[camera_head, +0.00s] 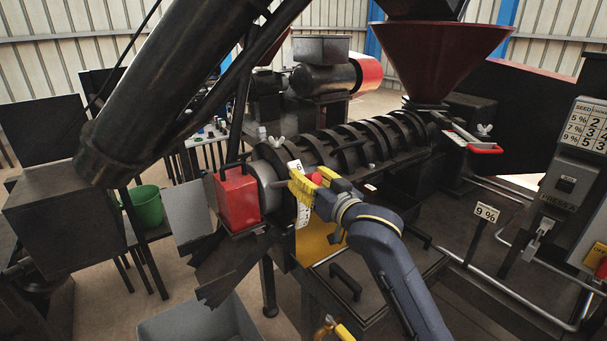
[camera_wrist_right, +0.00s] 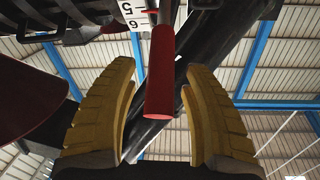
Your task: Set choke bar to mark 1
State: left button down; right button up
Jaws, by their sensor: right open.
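The choke bar shows as a red handle (camera_wrist_right: 160,75) hanging between my right fingers in the right wrist view. In the head view its red end (camera_head: 316,178) shows between the yellow fingers. A white number scale (camera_wrist_right: 133,14) with 6 and 5 legible is just beyond the bar, with a small red pointer beside the 5. The scale also shows in the head view (camera_head: 302,210), partly covered by my gripper. My right gripper (camera_head: 308,184) is open, with its fingers on either side of the handle and gaps showing.
A red box (camera_head: 237,192) stands left of the scale at the press end. A chart panel (camera_head: 588,125) and a 9 % sign (camera_head: 487,212) are at the right. A grey bin (camera_head: 200,320) and green bucket (camera_head: 147,205) are at the left. A dark chute crosses the upper left.

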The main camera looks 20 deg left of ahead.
jog(key=shift+x, duration=1.25)
grip_shut()
